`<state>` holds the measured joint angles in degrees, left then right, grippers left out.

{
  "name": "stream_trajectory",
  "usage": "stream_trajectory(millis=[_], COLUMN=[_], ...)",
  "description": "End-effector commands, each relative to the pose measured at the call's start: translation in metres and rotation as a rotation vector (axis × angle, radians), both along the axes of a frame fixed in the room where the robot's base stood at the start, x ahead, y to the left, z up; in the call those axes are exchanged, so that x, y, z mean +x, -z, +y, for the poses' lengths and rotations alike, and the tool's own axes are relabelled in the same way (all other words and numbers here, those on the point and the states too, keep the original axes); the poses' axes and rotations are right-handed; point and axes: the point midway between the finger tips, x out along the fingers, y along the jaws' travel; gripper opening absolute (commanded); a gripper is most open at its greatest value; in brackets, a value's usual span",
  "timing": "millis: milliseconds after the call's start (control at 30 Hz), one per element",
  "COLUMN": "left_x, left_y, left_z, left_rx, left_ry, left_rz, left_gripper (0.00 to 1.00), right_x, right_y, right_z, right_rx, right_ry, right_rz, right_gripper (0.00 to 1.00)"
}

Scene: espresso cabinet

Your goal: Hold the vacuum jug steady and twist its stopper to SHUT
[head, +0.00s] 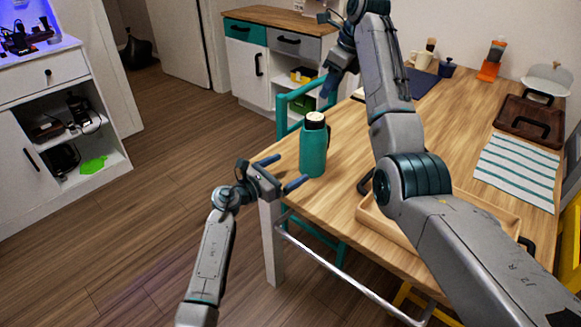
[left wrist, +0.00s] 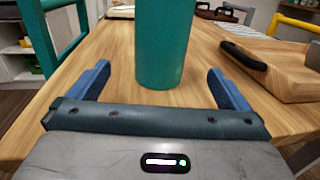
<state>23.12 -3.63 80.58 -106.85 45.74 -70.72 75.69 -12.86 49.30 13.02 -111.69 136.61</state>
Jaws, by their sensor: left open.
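The teal vacuum jug (head: 313,153) stands upright on the wooden table near its left edge. Its stopper (head: 315,119) is a pale tan cap with a dark rim on top; which way it is turned is too small to tell. My left gripper (head: 293,168) is open at the table's corner, beside the jug and pointing at it. In the left wrist view the jug's lower body (left wrist: 165,45) stands ahead, between the lines of the open fingers (left wrist: 158,85), apart from them. My right gripper (head: 328,82) is raised above and beyond the jug, away from the stopper; its jaws are unclear.
A teal chair (head: 297,97) stands against the table's far left side. A wooden tray (head: 503,215) lies right of the jug, partly behind my right arm. A striped cloth (head: 515,170), a dark brown tray (head: 527,121) and an orange grinder (head: 489,70) are farther right. Table around the jug is clear.

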Motion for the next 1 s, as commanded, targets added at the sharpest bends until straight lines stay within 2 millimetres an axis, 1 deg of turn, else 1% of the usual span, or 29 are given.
stream_trajectory(millis=[167, 500, 600, 800, 1000], left_x=[0.013, 0.057, 0.066, 0.074, 0.076], left_y=[0.0, -0.001, 0.0, 0.0, 0.0], left_z=[-0.014, -0.058, -0.066, -0.075, -0.076], left_rx=[0.006, 0.004, 0.006, 0.005, 0.006], left_ry=[0.007, 0.006, 0.005, 0.005, 0.004], left_rz=[0.001, 0.001, 0.001, 0.001, 0.001], left_gripper=[0.99, 0.99, 0.99, 0.99, 0.99], right_x=[0.0, 0.0, 0.0, 0.0, 0.0], right_y=[0.0, 0.0, 0.0, 0.0, 0.0], right_z=[0.0, 0.0, 0.0, 0.0, 0.0], right_rx=[0.0, 0.0, 0.0, 0.0, 0.0], right_ry=[0.0, 0.0, 0.0, 0.0, 0.0], right_rz=[0.0, 0.0, 0.0, 0.0, 0.0], right_gripper=[0.36, 0.36, 0.36, 0.36, 0.36])
